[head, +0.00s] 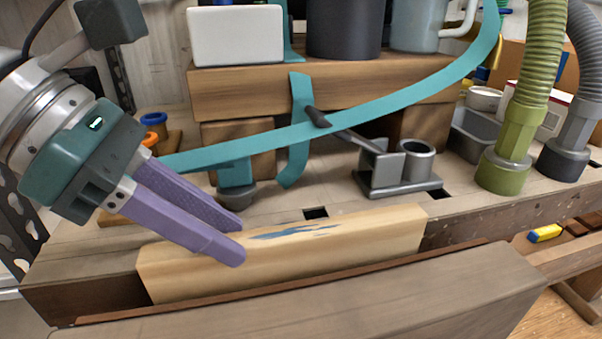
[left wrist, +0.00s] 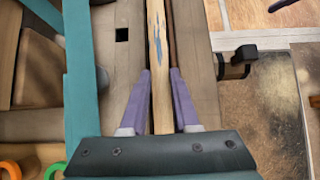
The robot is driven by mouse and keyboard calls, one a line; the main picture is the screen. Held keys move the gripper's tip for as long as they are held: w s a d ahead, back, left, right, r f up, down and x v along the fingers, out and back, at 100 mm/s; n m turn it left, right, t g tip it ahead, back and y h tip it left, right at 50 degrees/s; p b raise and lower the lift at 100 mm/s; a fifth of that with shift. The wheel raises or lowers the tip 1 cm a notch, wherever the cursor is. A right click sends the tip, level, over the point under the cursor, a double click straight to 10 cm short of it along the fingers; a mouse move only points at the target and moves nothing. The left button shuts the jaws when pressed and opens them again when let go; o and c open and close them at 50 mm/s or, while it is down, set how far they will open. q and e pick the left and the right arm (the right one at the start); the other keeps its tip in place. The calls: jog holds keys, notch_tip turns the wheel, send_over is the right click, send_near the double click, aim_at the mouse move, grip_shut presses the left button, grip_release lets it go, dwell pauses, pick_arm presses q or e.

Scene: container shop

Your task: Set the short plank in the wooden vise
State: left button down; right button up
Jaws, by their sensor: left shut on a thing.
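The short plank (head: 290,252) is light wood with blue paint marks on its top edge. It stands on edge in the gap of the wooden vise, between the bench edge and the brown front jaw (head: 330,300). My left gripper (head: 241,240) has purple fingers and is shut on the plank near its left end, one finger on each side. In the left wrist view the plank (left wrist: 160,85) runs between the two fingers. The plank's lower part is hidden behind the front jaw. My right gripper is in neither view.
A teal strap (head: 400,107) arcs over the bench. A grey metal fixture (head: 395,170) stands behind the plank, with green (head: 505,160) and grey (head: 565,155) hoses at right. A wooden shelf (head: 240,95) holds a white box (head: 235,35) and pots. A lower surface with a yellow block (head: 545,233) lies at right.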

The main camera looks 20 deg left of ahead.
pick_arm(q)
jog(key=shift+f, duration=0.2)
jog(key=c, duration=0.6)
grip_release()
jog(key=shift+r+p, duration=2.4)
jog(key=shift+r, duration=1.1)
